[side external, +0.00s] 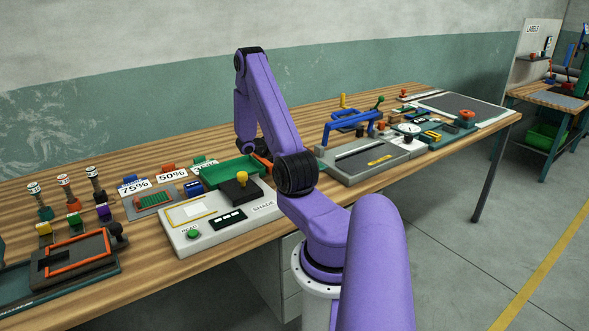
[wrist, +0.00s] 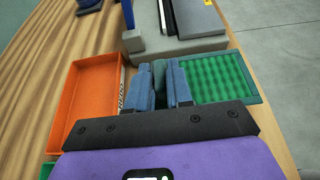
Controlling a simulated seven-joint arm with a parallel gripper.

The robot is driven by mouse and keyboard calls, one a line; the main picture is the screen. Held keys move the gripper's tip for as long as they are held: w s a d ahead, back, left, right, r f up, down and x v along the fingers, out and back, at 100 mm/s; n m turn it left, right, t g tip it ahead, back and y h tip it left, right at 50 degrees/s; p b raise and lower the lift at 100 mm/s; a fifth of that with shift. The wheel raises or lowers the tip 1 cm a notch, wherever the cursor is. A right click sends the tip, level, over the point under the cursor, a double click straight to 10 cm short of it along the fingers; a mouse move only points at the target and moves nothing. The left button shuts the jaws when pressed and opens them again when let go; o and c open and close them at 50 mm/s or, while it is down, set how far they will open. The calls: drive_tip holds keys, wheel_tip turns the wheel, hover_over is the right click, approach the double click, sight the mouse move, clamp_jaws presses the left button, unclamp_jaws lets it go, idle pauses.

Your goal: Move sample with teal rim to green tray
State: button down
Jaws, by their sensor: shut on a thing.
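The sample with the teal rim (wrist: 252,84) shows in the wrist view as a green netting panel, extending right from the fingers. My gripper (wrist: 160,72) is shut on it, with a teal part between the blue fingers. In the side view my own arm hides the gripper and sample. The green tray (side external: 229,168) lies on the bench left of my arm in the side view; only a corner of green (wrist: 47,171) shows at the lower left of the wrist view.
An orange tray (wrist: 84,104) lies left of the fingers in the wrist view. A grey fixture (wrist: 165,45) stands just beyond them. In the side view, a white console (side external: 205,243) and a dark block with a yellow knob (side external: 239,191) stand in front of the green tray.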

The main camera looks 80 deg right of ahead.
drive_tip(key=d+f, duration=0.2)
drive_tip(key=w+d+f, duration=0.1)
drive_tip(key=d+f, duration=0.1)
drive_tip(key=f, duration=0.1)
drive_tip(key=shift+w+f, duration=0.15)
drive_tip(key=shift+d+f, duration=0.15)
drive_tip(key=shift+f, duration=1.55)
drive_tip(key=c, duration=1)
unclamp_jaws()
drive_tip(key=shift+f, duration=0.1)
drive_tip(key=v, duration=0.7)
drive_tip(key=shift+w+a+r, duration=0.2)
drive_tip(key=shift+w+r, duration=0.05)
